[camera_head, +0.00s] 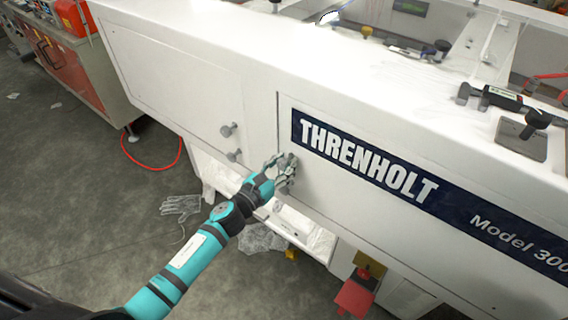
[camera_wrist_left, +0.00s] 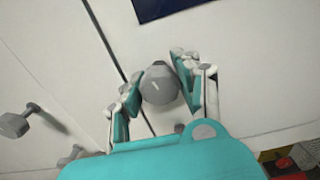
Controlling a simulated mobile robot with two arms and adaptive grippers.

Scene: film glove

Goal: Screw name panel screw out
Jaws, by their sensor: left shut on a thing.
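The name panel (camera_head: 350,190) is a white panel on the machine's front, with a dark blue THRENHOLT label (camera_head: 366,170). My left gripper (camera_head: 283,170) is at the panel's left part, just below and left of the label. In the left wrist view, the name panel screw (camera_wrist_left: 160,86) is a grey round knob between the two fingers of my left gripper (camera_wrist_left: 158,80). The gripper is shut on it. In the head view the fingers largely hide this screw. My right gripper is not in view.
Two grey knobs (camera_head: 229,130) stick out from the adjoining white panel (camera_head: 185,85), left of my gripper. A glove (camera_head: 181,205) lies on the floor at lower left. Tools, including a clamp-like one (camera_head: 490,97), lie on the machine top. A red workbench (camera_head: 65,65) stands at upper left.

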